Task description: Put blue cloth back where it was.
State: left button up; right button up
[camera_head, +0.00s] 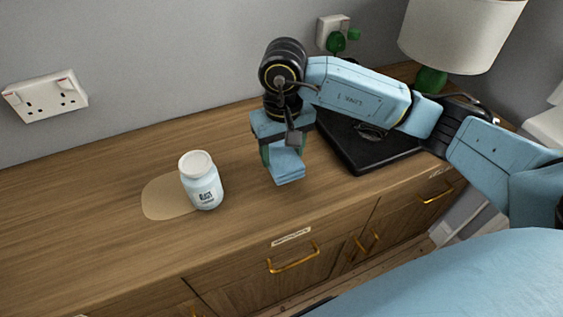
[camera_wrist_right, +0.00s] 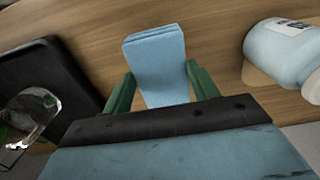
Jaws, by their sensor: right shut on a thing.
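The folded light-blue cloth (camera_head: 288,170) is in my right gripper (camera_head: 284,160), just above or on the wooden cabinet top; I cannot tell whether it touches. In the right wrist view the cloth (camera_wrist_right: 157,62) sits between the two green fingers of the right gripper (camera_wrist_right: 161,85), which are shut on it. It lies to the right of the white jar and left of the black tray. My left gripper is not in view.
A black tray (camera_head: 372,152) with a clear glass item (camera_wrist_right: 33,110) is right of the gripper. A lamp (camera_head: 450,36) stands behind it. Bare wood lies between jar and cloth.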

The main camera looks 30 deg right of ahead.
aim_at(283, 156)
notch_tip(283, 156, down, 3)
jog(key=shift+f, duration=0.45)
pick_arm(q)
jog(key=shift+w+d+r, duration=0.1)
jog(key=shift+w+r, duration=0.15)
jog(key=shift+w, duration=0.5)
pick_arm(e)
jog(key=shift+b, duration=0.3)
jog(key=o, duration=1)
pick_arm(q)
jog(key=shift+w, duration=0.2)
pick_arm(e)
jog(key=shift+o, duration=0.2)
